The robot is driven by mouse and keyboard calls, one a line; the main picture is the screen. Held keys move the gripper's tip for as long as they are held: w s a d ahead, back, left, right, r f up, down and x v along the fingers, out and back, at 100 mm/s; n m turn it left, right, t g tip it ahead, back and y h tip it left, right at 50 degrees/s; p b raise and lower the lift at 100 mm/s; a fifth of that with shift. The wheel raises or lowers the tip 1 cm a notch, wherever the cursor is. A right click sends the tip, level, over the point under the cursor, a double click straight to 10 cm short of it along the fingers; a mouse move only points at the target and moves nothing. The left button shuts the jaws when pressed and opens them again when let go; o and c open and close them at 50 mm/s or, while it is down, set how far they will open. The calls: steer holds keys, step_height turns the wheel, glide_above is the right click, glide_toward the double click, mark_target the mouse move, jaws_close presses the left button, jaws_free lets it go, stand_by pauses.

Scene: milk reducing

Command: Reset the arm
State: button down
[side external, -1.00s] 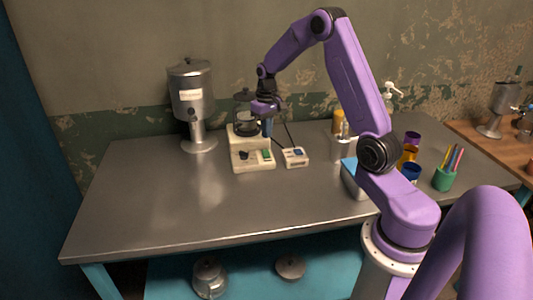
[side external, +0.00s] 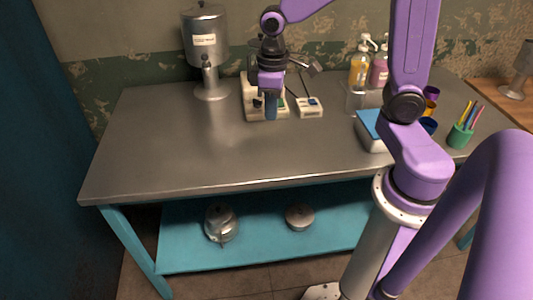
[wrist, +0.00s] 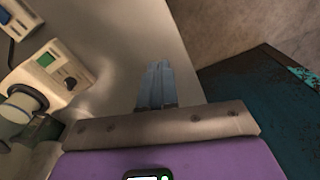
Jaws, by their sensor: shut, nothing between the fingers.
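My gripper (side external: 271,112) is shut and empty, pointing down in front of the white appliance on the metal table (side external: 165,150). Its blue fingertips meet in the wrist view (wrist: 157,75), with nothing between them. My purple arm arches above the table from the right. The white appliance (side external: 249,104) is partly hidden behind my gripper. Its green screen and dark knob show in the wrist view (wrist: 52,70). I cannot tell from the side view how far the fingertips are above the table.
A steel dispenser (side external: 204,45) stands at the back left. A small white switch box (side external: 309,108) sits right of the appliance. Pump bottles (side external: 361,68), a blue-topped box (side external: 369,128) and a green pencil cup (side external: 460,136) are on the right. The table's front left is clear.

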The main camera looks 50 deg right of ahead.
steer(key=s+a+n, duration=0.2)
steer(key=s+n, duration=0.5)
steer(key=s, duration=1.1)
steer(key=shift+a+r, duration=0.2)
steer(key=shift+r, duration=0.25)
